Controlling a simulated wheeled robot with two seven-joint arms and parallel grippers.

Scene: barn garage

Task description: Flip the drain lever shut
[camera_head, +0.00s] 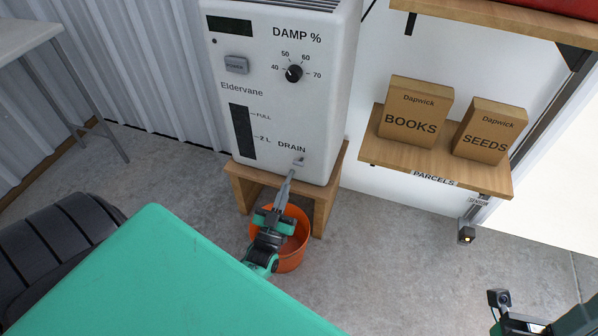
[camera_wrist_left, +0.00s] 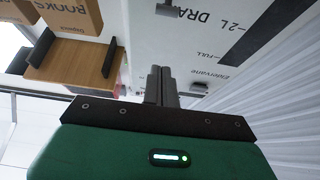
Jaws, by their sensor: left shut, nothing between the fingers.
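A white dehumidifier (camera_head: 265,120) stands on a wooden stool, marked DRAIN low on its front. The small grey drain lever (camera_head: 299,162) is by that label; it also shows at the top of the left wrist view (camera_wrist_left: 168,8). My left gripper (camera_head: 290,175) reaches up from below, its thin fingers together and empty, tips just under the lever. In the left wrist view the shut fingers (camera_wrist_left: 160,80) point toward the lever with a gap visible. The lever's exact angle is too small to tell. My right gripper (camera_head: 522,324) is at the bottom right, partly cut off.
An orange bucket (camera_head: 296,252) is below the drain, partly behind my left gripper. The wooden stool (camera_head: 243,186) flanks it. A shelf (camera_head: 400,160) with BOOKS (camera_head: 414,113) and SEEDS (camera_head: 490,131) boxes is to the right. Concrete floor (camera_head: 380,250) is clear right of the bucket.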

